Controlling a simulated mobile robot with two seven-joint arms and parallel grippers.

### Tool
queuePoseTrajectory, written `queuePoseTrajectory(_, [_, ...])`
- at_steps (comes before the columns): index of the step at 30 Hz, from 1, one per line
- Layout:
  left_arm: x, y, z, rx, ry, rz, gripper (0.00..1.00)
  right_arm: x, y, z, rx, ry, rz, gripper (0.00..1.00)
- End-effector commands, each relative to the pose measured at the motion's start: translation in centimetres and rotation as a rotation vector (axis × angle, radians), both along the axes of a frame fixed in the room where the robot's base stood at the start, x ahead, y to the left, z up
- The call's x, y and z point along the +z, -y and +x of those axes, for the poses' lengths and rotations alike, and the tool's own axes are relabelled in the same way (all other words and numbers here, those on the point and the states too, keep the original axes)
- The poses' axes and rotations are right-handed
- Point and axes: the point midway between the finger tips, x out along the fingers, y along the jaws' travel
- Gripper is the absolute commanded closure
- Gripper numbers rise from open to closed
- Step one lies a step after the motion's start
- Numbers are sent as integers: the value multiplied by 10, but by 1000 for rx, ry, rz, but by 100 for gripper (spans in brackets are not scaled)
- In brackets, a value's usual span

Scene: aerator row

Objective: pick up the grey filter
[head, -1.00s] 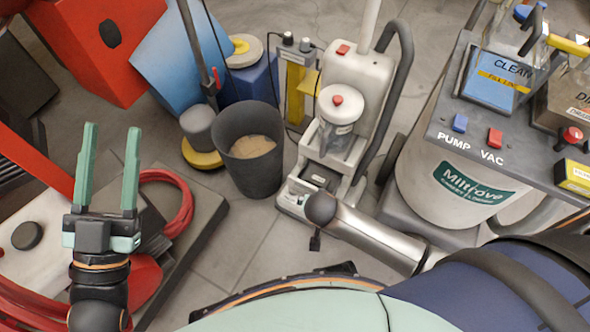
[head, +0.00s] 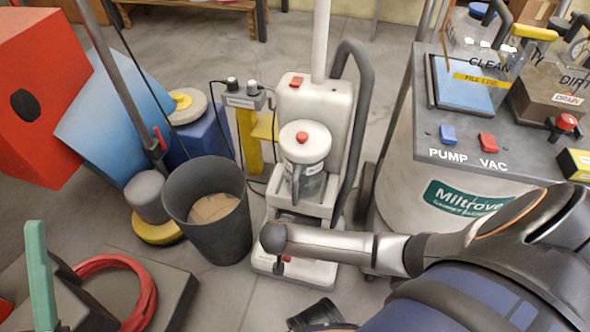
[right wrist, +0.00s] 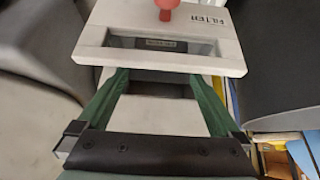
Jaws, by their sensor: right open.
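The grey filter is probably the dark grey piece with a small label (right wrist: 160,45) in the recess of a pale panel (right wrist: 95,48) marked FILTER in the right wrist view; it is mostly hidden. My right gripper (right wrist: 160,76) is open and empty, its green fingers apart just below that panel; contact cannot be told. In the head view my right arm reaches in from the right to the base of the white upright machine (head: 300,95), and its fingers are hidden. My left gripper (head: 40,275) shows one green finger at the lower left; the other is outside the picture.
A dark bin (head: 222,235) stands left of the machine. A large drum labelled Miltrove (head: 400,180) stands to its right, carrying a clean-water container (head: 480,75). A blue box (head: 120,110) and a coiled red hose (head: 145,300) are at the left.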

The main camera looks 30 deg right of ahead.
Motion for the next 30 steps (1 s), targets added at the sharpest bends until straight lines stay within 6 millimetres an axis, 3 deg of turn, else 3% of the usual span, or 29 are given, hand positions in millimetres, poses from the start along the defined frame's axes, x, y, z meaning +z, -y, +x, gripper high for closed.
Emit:
queuePoseTrajectory(11, [-42,4,2,13,-10,34,50,-43,15,11,0,1,-3,0])
queuePoseTrajectory(20, [-42,6,2,14,-15,29,50,-45,17,13,1,0,-1,0])
queuePoseTrajectory(30, [-42,6,2,15,-15,28,50,-45,17,13,1,0,0,38])
